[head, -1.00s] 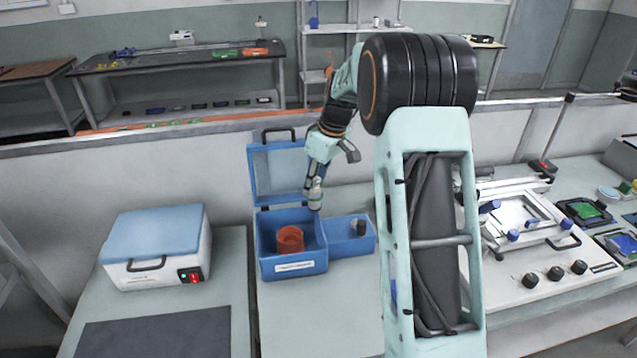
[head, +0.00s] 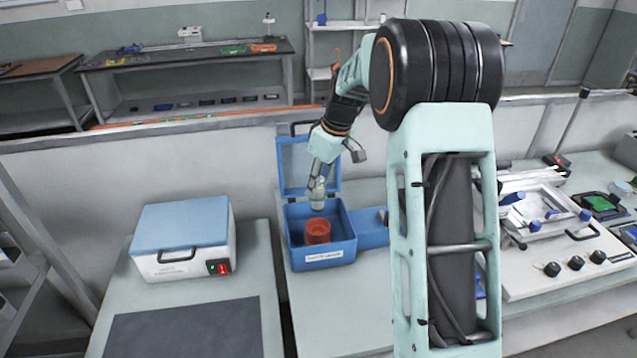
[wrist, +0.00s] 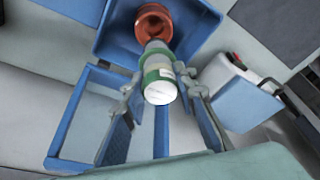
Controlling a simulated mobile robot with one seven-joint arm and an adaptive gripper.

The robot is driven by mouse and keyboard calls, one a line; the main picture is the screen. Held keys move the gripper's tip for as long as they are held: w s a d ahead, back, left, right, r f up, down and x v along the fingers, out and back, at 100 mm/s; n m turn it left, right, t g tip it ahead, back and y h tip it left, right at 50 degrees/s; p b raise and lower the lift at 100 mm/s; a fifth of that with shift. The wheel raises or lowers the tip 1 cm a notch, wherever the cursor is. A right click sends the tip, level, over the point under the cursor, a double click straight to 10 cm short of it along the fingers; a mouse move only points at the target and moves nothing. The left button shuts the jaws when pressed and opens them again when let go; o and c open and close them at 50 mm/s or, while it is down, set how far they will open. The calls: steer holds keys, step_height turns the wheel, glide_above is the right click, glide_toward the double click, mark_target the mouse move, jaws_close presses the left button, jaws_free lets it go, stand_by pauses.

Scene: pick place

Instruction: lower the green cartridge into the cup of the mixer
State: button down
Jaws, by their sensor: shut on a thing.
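The green cartridge (wrist: 160,72), a white cylinder with a green band, is held between the fingertips of my gripper (wrist: 160,84). In the head view, my gripper (head: 318,184) holds the pale cartridge (head: 317,198) roughly upright above the mixer. The mixer (head: 325,262) is a blue box with its lid raised at the back. Its orange-red cup (head: 317,232) stands inside, below the cartridge and apart from it in the head view. In the wrist view, the cartridge's far end overlaps the near rim of the cup (wrist: 152,12).
The raised lid (head: 291,166) stands close behind my gripper. A blue side compartment (head: 371,232) adjoins the mixer on the right. A white box with a blue top (head: 180,226) and a dark mat (head: 185,330) are on the left. A white fixture (head: 545,268) with black knobs lies right.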

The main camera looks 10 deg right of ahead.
mark_target(318, 205)
steer(key=shift+f+b, duration=1.9)
steer(key=shift+f, duration=1.1)
steer(key=shift+f+b, duration=0.2)
steer(key=shift+b, duration=0.15)
steer(key=shift+f, duration=0.35)
steer(key=shift+f+b, duration=1.35)
steer(key=shift+f, duration=0.15)
steer(key=c, duration=1.5)
jaws_free()
steer(key=shift+c, duration=0.5)
steer(key=shift+c, duration=1.2)
